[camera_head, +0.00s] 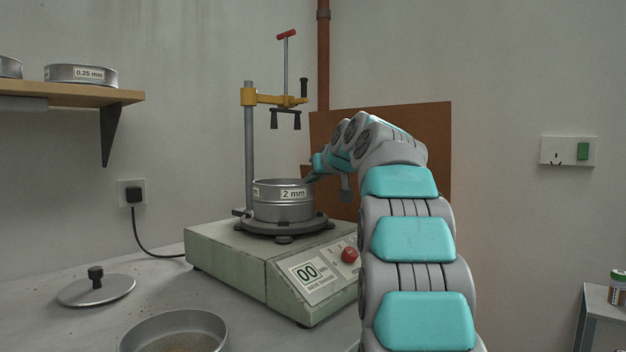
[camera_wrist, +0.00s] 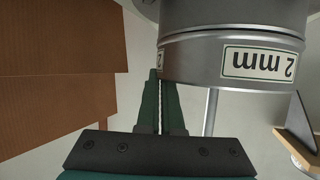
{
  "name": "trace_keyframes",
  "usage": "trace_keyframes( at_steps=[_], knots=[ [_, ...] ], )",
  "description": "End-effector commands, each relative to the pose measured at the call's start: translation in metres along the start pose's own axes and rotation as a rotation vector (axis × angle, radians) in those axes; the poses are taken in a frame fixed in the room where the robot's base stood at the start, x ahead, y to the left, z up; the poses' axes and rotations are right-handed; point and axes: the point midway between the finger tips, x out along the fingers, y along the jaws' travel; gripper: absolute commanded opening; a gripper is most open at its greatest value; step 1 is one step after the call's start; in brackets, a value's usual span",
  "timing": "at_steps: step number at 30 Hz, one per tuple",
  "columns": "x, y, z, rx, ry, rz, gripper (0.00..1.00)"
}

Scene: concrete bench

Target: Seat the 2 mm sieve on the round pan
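The 2 mm sieve (camera_head: 281,190) is a round metal ring with a white label, on the shaker. It fills the top of the wrist view (camera_wrist: 205,55), upside down. Directly below it is a plain metal ring of similar width, apparently the round pan (camera_head: 283,212); it also shows in the wrist view (camera_wrist: 235,17). The two meet at a thin seam with no clear gap; I cannot tell whether the sieve is fully seated. My gripper (camera_head: 312,180) is at the sieve's right rim. Its green fingers (camera_wrist: 161,80) are nearly together, pinching the wall; one fingertip is hidden behind it.
The shaker (camera_head: 225,262) has a post with a yellow clamp arm (camera_head: 262,98) above the sieve. A lid (camera_head: 96,289) and a shallow round vessel (camera_head: 221,335) with brown residue lie on the bench. A 0.25 mm sieve (camera_head: 81,75) stands on the left shelf (camera_head: 100,95).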

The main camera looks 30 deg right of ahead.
Motion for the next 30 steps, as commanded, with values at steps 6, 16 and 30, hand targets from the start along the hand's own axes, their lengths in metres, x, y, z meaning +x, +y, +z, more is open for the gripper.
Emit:
trace_keyframes(
  at_steps=[6,16,30],
  knots=[
    [-0.0001,0.0,0.0002,0.0,0.001,0.0,0.0],
    [0.0,0.0002,0.0004,0.0,0.001,0.0,0.3],
    [-0.0059,-0.0001,0.0005,-0.001,0.001,0.001,0.38]
  ],
)
